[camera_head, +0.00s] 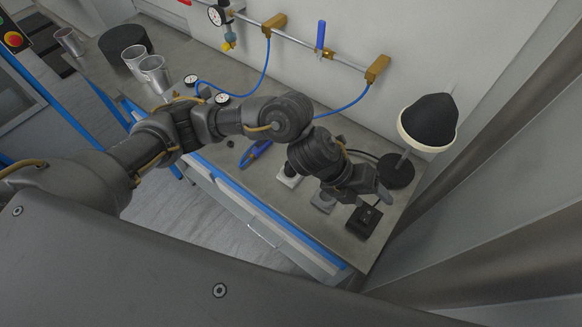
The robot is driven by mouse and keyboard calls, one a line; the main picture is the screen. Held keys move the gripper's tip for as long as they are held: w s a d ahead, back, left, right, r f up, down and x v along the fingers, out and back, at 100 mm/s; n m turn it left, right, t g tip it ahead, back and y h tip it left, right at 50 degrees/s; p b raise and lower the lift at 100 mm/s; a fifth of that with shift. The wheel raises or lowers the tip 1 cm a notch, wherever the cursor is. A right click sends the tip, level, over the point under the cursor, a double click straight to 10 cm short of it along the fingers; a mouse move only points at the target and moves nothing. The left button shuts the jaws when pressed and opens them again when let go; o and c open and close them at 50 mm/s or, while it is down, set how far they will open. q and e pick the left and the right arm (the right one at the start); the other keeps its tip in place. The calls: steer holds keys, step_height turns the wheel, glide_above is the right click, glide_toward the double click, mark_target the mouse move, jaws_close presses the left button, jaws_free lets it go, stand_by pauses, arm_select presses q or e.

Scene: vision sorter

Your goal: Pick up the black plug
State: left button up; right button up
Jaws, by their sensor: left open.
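My left arm reaches in from the left across the workbench, and its gripper (367,196) hangs open over the bench's right part. Below the gripper is a small black block (361,225) with a dark raised part on top; it may be the black plug, but I cannot tell for sure. A grey block (321,203) and a white block (287,180) with a dark top stand in a row to its left, partly hidden by my arm. A tiny dark piece (230,144) lies further left. My right gripper is not in view.
A lamp with a black shade (430,120) stands right of the gripper. Blue-handled pliers (256,153) lie on the bench. Metal cups (153,73) and a dark round container (124,47) stand at the left. A pipe with blue hoses (320,53) runs along the wall.

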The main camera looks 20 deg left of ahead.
arm_select(q)
steer(key=w+a+f+m+y, duration=0.2)
steer(key=w+a+m+y, duration=0.15)
steer(key=a, duration=0.55)
steer(key=y, duration=0.6)
glide_toward(291, 165)
steer(key=shift+w+a+f+h, duration=0.25)
steer(key=shift+w+a, duration=0.3)
steer(key=shift+f+p, duration=0.55)
steer(key=shift+f, duration=2.3)
steer(key=shift+d+f+p, duration=0.15)
steer(key=shift+f+p, duration=0.3)
step_height(291, 165, down, 4)
steer(key=shift+f+p, duration=0.15)
steer(key=shift+p, duration=0.35)
steer(key=c, duration=1.2)
